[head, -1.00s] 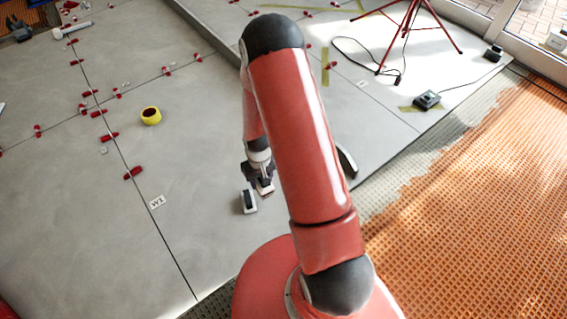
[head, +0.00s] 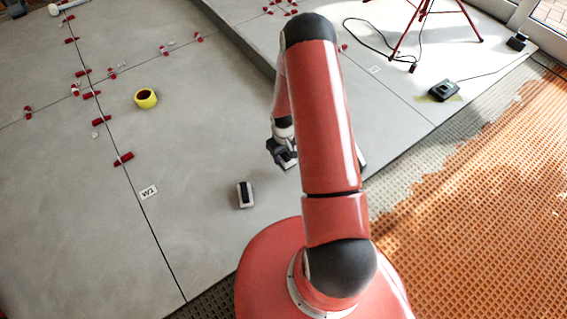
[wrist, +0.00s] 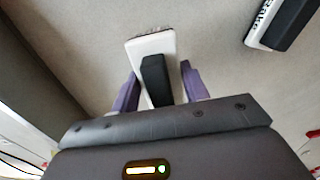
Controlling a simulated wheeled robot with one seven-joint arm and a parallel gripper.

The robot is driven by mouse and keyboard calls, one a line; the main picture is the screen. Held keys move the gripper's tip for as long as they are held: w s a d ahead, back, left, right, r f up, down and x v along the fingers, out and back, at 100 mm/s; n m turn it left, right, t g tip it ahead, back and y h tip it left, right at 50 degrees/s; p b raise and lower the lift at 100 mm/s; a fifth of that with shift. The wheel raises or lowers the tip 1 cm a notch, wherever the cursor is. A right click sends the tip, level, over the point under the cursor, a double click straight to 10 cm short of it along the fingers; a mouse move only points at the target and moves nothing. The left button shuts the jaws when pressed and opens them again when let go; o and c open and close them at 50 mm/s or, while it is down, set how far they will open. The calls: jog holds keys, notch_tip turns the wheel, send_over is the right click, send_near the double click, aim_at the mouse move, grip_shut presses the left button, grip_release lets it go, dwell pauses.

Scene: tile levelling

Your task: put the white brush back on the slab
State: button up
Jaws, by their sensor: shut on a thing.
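The white brush (wrist: 150,45) has a black handle (wrist: 156,80) and a bristly far edge in the wrist view. My gripper (wrist: 157,88) is shut on it, with a purple finger on each side of the handle. In the head view my gripper (head: 285,155) is over the grey slab (head: 200,150), right of the seam beside the W1 label, with a bit of the white brush (head: 290,164) showing beneath. I cannot tell whether the brush touches the slab.
A second white block with a black top (head: 245,194) lies on the slab, left of my gripper; its lettering shows in the wrist view (wrist: 265,22). An orange grid mat (head: 490,190) lies right.

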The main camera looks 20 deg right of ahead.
aim_at(283, 162)
jog(key=shift+f+b, duration=0.35)
jog(key=shift+f, duration=2.1)
jog(key=shift+f, duration=0.15)
jog(key=o, duration=1.3)
